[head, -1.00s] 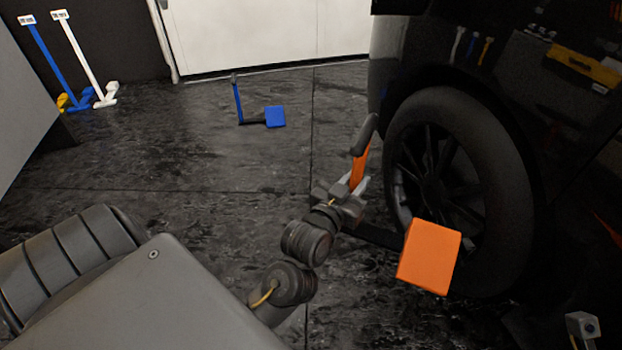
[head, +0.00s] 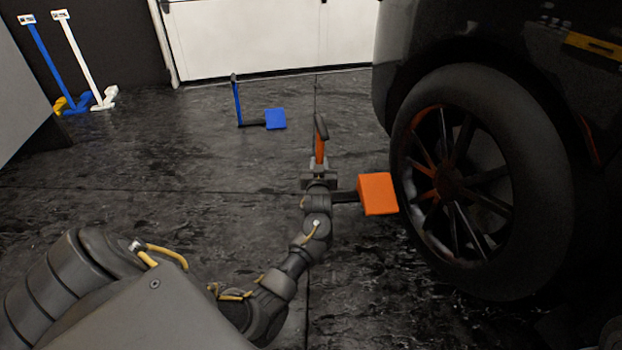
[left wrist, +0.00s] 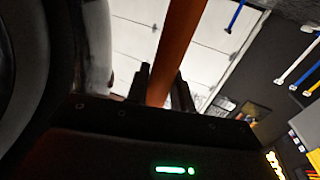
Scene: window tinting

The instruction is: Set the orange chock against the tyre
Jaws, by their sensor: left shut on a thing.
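The orange chock (head: 378,193) has an orange block, a dark bar and an upright orange handle with a dark grip on top. My left gripper (head: 319,170) is shut on the chock's handle. The handle also shows between the fingers in the left wrist view (left wrist: 176,50). The block is just left of the tyre (head: 402,170), at its near left side. I cannot tell whether the block touches the tyre or the floor. My right gripper is not in view.
A blue chock (head: 275,118) with an upright handle stands on the open floor farther back. A blue tool (head: 45,60) and a white tool (head: 82,55) lean at the far left wall. A white door (head: 270,38) closes the back. The dark car body (head: 440,40) rises above the wheel.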

